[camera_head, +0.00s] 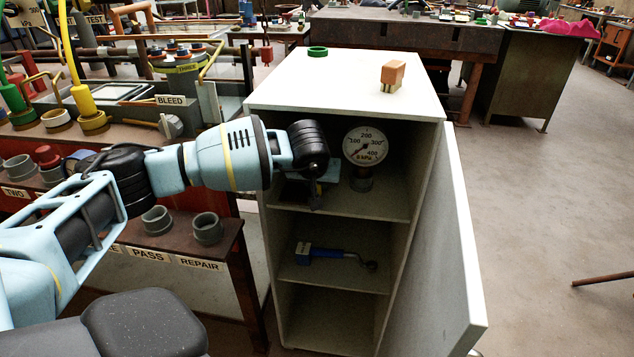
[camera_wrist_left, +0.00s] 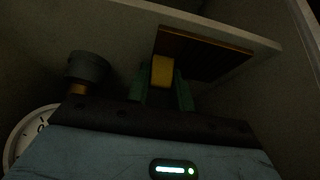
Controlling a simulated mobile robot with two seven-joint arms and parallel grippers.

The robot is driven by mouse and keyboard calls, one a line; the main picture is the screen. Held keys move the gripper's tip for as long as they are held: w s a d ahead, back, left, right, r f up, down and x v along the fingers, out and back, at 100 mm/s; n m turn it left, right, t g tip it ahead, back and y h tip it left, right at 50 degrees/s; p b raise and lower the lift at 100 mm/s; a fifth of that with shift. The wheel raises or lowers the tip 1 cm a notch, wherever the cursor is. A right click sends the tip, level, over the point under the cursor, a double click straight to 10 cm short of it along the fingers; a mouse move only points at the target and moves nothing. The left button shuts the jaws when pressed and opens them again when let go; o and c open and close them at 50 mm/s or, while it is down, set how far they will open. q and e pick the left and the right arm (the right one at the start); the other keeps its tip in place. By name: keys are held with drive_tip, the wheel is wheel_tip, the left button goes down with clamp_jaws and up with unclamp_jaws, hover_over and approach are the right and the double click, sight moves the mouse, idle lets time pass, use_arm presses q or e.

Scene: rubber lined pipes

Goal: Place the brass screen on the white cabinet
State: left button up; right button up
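The white cabinet (camera_head: 290,88) stands in the middle of the head view with its door open to the right. My left gripper (camera_head: 315,198) reaches into its top compartment from the left. In the left wrist view the gripper's green fingers (camera_wrist_left: 162,88) lie close on both sides of a yellow piece (camera_wrist_left: 162,70). This piece meets a brown panel with a brass-coloured edge (camera_wrist_left: 208,53), which looks like the brass screen. The wrist view is dark. My right gripper is not in view.
A pressure gauge (camera_head: 365,147) stands on the same shelf, right of my gripper. A blue-handled tool (camera_head: 335,254) lies on the shelf below. The cabinet top holds a green ring (camera_head: 318,51) and a wooden block (camera_head: 393,73), with free room in front. The open door (camera_head: 445,250) flanks the right side.

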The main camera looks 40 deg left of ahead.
use_arm(q)
drive_tip(key=o, duration=0.4)
drive_tip(key=shift+r, duration=0.2)
drive_tip(key=p+v, duration=0.1)
drive_tip(key=v, duration=1.1)
drive_tip(key=shift+p, duration=0.35)
